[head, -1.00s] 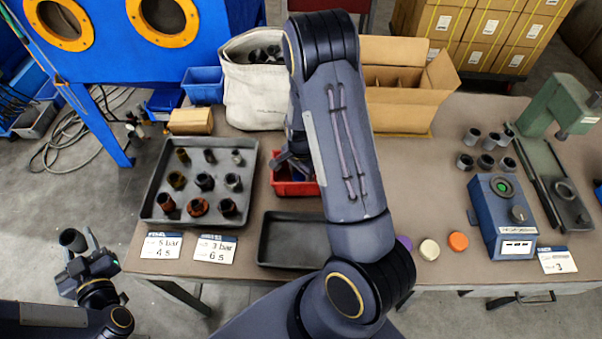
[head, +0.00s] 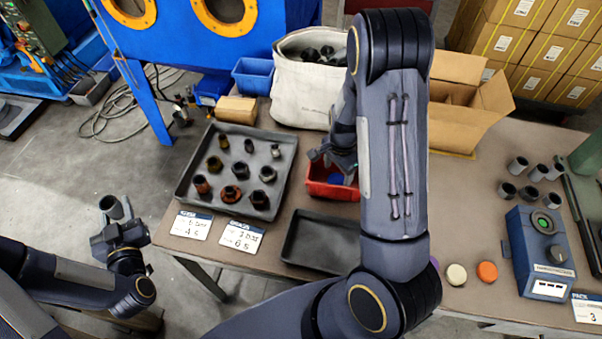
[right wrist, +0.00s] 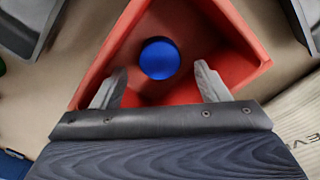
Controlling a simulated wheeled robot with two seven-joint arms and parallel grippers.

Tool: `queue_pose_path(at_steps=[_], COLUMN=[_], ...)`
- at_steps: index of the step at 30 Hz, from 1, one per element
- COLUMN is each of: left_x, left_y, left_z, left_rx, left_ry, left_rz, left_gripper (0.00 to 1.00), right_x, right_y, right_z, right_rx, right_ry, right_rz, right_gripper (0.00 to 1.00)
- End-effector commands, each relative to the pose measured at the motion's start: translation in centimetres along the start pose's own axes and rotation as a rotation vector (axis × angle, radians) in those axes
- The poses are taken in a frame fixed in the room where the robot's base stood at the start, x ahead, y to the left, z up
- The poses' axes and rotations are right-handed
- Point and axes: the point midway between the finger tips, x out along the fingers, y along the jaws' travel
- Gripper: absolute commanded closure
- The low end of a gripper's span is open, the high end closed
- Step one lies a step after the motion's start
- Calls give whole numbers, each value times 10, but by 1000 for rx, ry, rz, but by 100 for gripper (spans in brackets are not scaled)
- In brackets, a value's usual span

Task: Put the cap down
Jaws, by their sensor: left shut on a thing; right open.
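A blue cap (right wrist: 159,58) lies in the red bin (right wrist: 240,38), seen in the right wrist view. My right gripper (right wrist: 155,88) is open over the bin, with its fingertips on either side below the cap in the picture and nothing between them. In the head view the red bin (head: 322,188) stands on the table, partly hidden by my right arm. My left gripper (head: 118,222) is shut on a dark grey cylindrical part (head: 111,206), away from the table at the lower left.
A grey tray (head: 184,196) with several fittings sits left of the bin, and an empty dark tray (head: 318,243) in front. A cream cap (head: 456,274) and an orange cap (head: 487,271) lie right of my arm. A canvas bag (head: 300,95) stands behind.

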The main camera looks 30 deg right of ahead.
Motion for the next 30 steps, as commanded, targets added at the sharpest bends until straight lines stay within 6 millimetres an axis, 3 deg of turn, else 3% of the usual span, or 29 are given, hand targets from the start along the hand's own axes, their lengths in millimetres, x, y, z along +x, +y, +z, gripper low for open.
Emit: queue_pose_path(at_steps=[3, 9, 17, 23, 30], left_x=[0, 0, 0, 0, 0], left_y=[0, 0, 0, 0, 0], left_z=[-1, -3, -4, -4, -4], left_rx=[0, 0, 0, 0, 0], left_ry=[2, 2, 2, 2, 2], left_rz=[0, 0, 0, 0, 0], left_gripper=[100, 100, 100, 100, 100], right_x=[-30, -67, -89, -120, -181], right_y=[-2, -1, 2, 14, 48], right_z=[0, 0, 3, 29, 78], right_rx=[-1, -1, -12, -142, -457], right_ry=[1, 0, -15, -107, -189], right_rz=[-7, -4, -11, -106, -313], right_gripper=[32, 32, 32, 32, 32])
